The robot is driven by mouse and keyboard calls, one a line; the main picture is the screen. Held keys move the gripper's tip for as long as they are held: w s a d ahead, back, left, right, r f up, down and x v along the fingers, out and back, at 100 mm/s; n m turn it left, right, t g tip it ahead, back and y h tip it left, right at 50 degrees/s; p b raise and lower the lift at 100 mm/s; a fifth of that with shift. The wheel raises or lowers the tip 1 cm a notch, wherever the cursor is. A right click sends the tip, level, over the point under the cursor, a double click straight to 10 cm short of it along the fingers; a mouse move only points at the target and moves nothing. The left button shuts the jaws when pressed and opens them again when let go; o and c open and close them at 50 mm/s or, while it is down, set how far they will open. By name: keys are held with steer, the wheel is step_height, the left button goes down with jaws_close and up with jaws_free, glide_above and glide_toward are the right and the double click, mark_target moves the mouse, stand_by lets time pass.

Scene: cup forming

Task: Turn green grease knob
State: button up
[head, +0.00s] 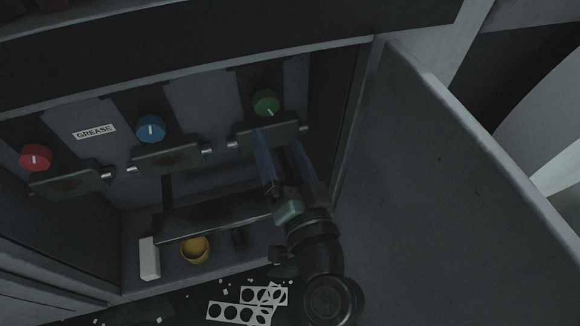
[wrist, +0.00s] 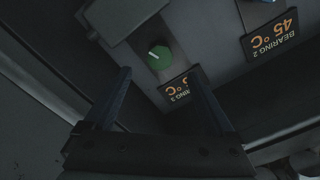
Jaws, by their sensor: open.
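The green knob (head: 265,102) with a white pointer line is on the back panel of the open cabinet, at the right end of a row of knobs. In the wrist view the green knob (wrist: 159,58) lies ahead of the fingertips, roughly between their lines. My gripper (head: 279,142) is open, with its two blue-grey fingers pointing up toward the panel just below the knob. The fingers show again in the wrist view (wrist: 160,75), with nothing between them. They do not appear to touch the knob.
A red knob (head: 35,157) and a blue knob (head: 150,127) sit farther left, by a GREASE label (head: 94,132). The open cabinet door (head: 450,160) stands close right of my arm. A yellow cup (head: 195,250) and white box (head: 149,258) stand below. Bearing displays (wrist: 270,37) show in the wrist view.

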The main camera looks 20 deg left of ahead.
steer(key=shift+v, duration=2.35)
